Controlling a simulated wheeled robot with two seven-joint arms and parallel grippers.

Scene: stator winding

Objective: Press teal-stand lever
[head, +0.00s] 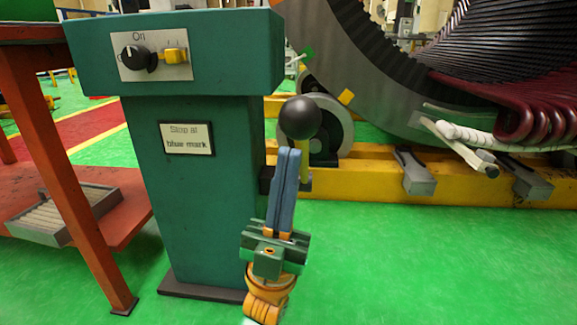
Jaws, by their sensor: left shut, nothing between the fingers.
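The teal stand (205,205) stands upright left of centre, with a dark base plate on the green floor. Its lever has a black ball knob (300,117) on a yellow rod (305,165), at the stand's right side. The lever points up. My left gripper (289,152) reaches up from below, its blue-grey fingers shut together and empty. The fingertips show just below the knob, in front of the rod; I cannot tell whether they touch it. They cover part of the rod and its mount. My right gripper is out of view.
The stand has a panel (155,58) marked "On" with a black knob and yellow switch, and a "Stop at blue mark" sign (187,138). A red-orange table leg (58,165) is at left. A large stator (385,75) rests on yellow beams behind. Floor at right is clear.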

